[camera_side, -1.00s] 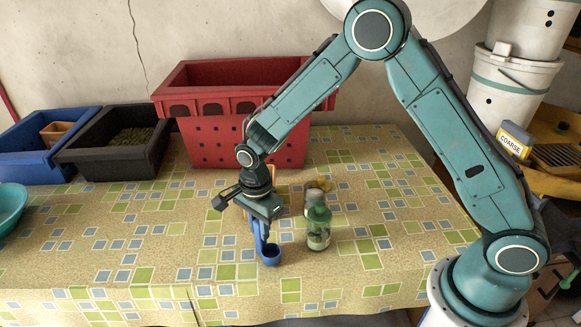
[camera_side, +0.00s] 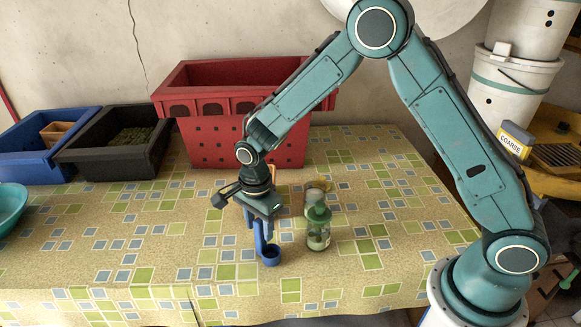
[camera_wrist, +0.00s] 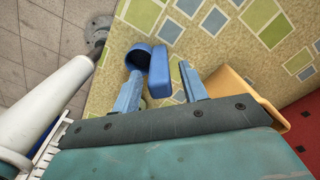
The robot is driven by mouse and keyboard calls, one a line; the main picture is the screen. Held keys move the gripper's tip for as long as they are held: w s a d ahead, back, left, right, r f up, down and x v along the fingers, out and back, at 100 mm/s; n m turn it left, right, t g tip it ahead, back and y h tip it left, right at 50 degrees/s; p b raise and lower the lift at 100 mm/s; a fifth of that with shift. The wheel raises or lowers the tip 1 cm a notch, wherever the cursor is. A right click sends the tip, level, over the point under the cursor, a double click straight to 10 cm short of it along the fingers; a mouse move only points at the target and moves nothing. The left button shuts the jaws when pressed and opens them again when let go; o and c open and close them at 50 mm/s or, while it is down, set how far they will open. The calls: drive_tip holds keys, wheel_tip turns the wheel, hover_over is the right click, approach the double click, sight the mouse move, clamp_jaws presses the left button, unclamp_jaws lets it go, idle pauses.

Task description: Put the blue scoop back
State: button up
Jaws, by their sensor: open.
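The blue scoop (camera_side: 270,257) stands at the front middle of the table, its round cup low and its handle rising between my fingers. In the wrist view the scoop's cup (camera_wrist: 138,56) and blue handle (camera_wrist: 184,82) show between and beyond the fingertips. My gripper (camera_side: 259,222) points down over the scoop with its jaws apart, one finger on each side of the handle. It also shows in the wrist view (camera_wrist: 160,88). I cannot tell whether a finger touches the handle or whether the scoop rests on the cloth.
A green-topped bottle (camera_side: 318,230) stands close right of the scoop, with a jar (camera_side: 317,188) behind it. An orange container (camera_wrist: 262,98) is beside my gripper. Red (camera_side: 240,140), black (camera_side: 112,160) and blue (camera_side: 35,165) crates line the back. The front left cloth is clear.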

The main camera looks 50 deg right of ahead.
wheel_tip(320, 180, up, 11)
drive_tip(key=shift+r, duration=0.25)
idle(0.3)
drive_tip(key=shift+r, duration=0.1)
idle(0.4)
drive_tip(key=s+d+r+n+t, duration=0.1)
drive_tip(key=s+d+r+n, duration=0.25)
drive_tip(key=s+r, duration=0.25)
drive_tip(key=s+d+r+n+t, duration=0.2)
drive_tip(key=s+d+r+n, duration=0.1)
drive_tip(key=s+r+n, duration=0.25)
drive_tip(key=s+d+r+n+t, duration=0.2)
drive_tip(key=s+d+n, duration=0.2)
drive_tip(key=s+n, duration=0.5)
drive_tip(key=s, duration=0.6)
drive_tip(key=shift+d+t, duration=0.2)
drive_tip(key=shift+t, duration=0.1)
